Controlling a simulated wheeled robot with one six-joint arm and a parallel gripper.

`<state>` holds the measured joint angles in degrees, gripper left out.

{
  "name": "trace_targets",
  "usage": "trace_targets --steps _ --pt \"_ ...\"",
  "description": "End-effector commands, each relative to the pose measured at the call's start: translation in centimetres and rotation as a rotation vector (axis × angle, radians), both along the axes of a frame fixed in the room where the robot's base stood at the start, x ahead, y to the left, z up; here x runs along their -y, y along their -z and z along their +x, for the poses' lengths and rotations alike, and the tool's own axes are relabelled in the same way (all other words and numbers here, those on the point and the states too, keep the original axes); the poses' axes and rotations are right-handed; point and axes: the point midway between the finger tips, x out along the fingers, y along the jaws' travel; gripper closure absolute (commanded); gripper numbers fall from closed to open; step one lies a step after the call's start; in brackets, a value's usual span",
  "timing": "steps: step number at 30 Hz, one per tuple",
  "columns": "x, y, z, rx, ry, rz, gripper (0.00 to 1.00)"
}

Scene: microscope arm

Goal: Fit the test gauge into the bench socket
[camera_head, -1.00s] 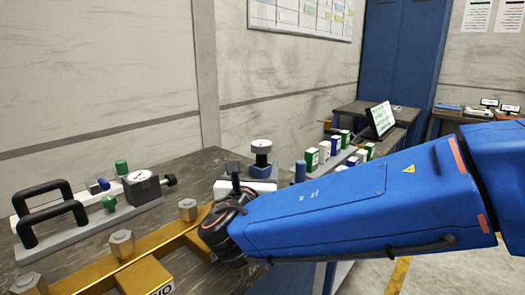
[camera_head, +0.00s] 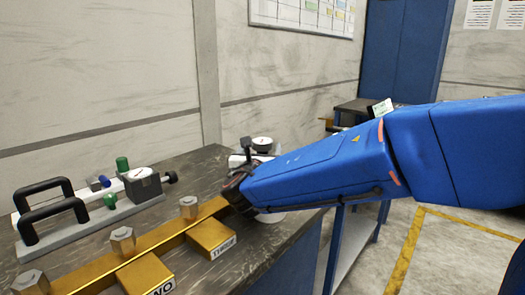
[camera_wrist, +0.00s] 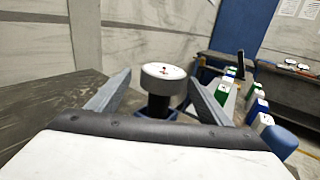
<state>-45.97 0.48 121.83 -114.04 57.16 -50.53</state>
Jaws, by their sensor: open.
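A round gauge with a white dial (camera_head: 262,141) stands upright at the far side of the bench, partly hidden by my arm. In the wrist view the gauge (camera_wrist: 163,72) has a dark stem above a blue base (camera_wrist: 172,117). My gripper (camera_wrist: 160,82) is open, with one finger on each side of the gauge; I cannot tell whether either touches it. In the head view the fingers are mostly hidden behind my wrist. I cannot clearly identify the bench socket; a brass manifold (camera_head: 150,242) with hex fittings and labelled blocks lies along the bench.
In the wrist view, green, white and blue boxes (camera_wrist: 255,108) stand right of the gripper. The bench (camera_head: 215,160) has bare surface behind the manifold.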

Motion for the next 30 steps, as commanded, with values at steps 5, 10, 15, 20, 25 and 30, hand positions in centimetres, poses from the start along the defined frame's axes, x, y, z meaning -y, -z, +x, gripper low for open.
trace_targets --steps 5,10,15,20,25,30 --pt "0.2 0.1 0.9 0.001 0.002 0.000 0.28" --pt "0.6 0.3 3.1 -0.001 0.003 -0.001 0.28" --pt "0.7 0.3 5.0 0.000 0.001 0.000 0.28" --pt "0.7 0.3 5.2 0.000 0.000 0.000 0.28" --pt "0.7 0.3 5.2 0.000 0.000 0.000 0.49" --pt "0.7 0.2 5.2 0.001 0.000 0.000 0.75"
